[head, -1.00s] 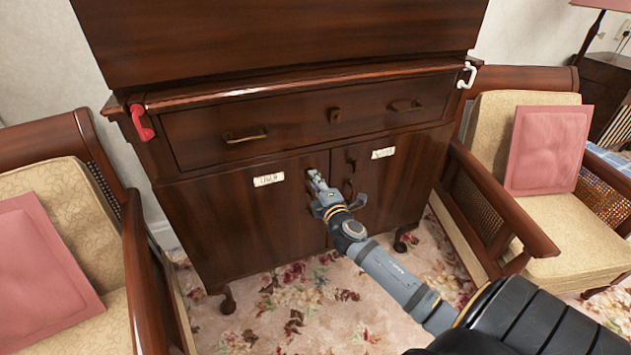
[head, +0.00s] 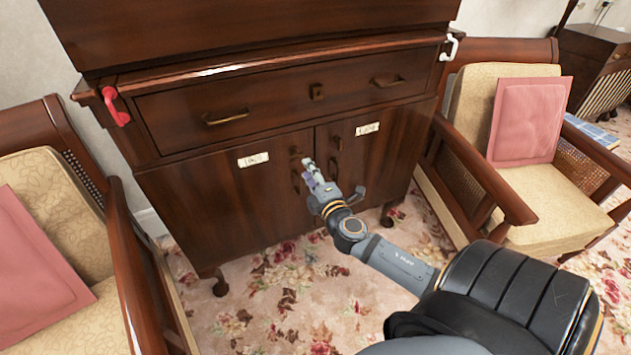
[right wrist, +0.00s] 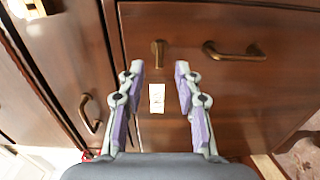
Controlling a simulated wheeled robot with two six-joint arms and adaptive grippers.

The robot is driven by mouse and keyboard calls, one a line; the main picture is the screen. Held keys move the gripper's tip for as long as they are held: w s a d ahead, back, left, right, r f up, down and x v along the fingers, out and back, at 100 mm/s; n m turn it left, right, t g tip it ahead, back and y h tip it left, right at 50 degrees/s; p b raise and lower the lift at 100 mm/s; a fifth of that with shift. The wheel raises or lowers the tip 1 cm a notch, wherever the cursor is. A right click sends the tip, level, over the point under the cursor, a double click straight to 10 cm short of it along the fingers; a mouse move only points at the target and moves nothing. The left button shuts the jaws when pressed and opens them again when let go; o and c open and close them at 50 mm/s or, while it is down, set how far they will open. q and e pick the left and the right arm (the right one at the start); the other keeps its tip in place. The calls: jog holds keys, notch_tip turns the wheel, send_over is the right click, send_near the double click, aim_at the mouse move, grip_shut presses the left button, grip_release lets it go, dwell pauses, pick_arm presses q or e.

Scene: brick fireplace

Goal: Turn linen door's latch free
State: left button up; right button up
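The left cabinet door (head: 215,205) has a white label (head: 254,160) whose lettering is too blurred to read surely. Its small brass latch (head: 295,150) sits near the door seam. In the right wrist view the latch (right wrist: 158,52) is a tab pointing down the picture, away from the seam, with the label (right wrist: 157,98) below. The door's brass handle (right wrist: 235,50) is to the right there. My right gripper (head: 308,172) is in front of this door, near the latch. Its fingers (right wrist: 158,75) are apart, with nothing between them. My left gripper is out of view.
The right door (head: 385,170) has its own label (head: 367,128) and looks closed. A drawer (head: 265,110) with brass handles is above both doors. A cushioned armchair (head: 40,160) stands left, another (head: 540,190) right. Flowered carpet (head: 280,310) lies open in front.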

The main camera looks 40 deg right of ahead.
jog(key=v, duration=0.5)
jog(key=shift+s+a, duration=0.1)
jog(key=shift+s, duration=0.15)
jog(key=s+d+f+m+g+h, duration=0.15)
jog(key=s+f+m+g, duration=0.3)
jog(key=f, duration=0.45)
jog(key=s+d+f+m+g+h, duration=0.1)
jog(key=s+d+f+m+g, duration=0.2)
jog(key=f+m+g, duration=0.45)
jog(key=s+a+f+m+g+y, duration=0.35)
jog(key=s+a+f+y, duration=0.25)
jog(key=s+a+f, duration=0.7)
pick_arm(q)
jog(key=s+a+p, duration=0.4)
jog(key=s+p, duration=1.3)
jog(key=p, duration=0.8)
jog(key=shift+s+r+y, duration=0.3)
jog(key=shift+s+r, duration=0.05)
pick_arm(e)
jog(key=s+d+f, duration=0.2)
jog(key=s, duration=1.4)
jog(key=shift+s+n+g, duration=0.2)
jog(key=shift+n+g, duration=0.15)
jog(key=shift+g, duration=0.1)
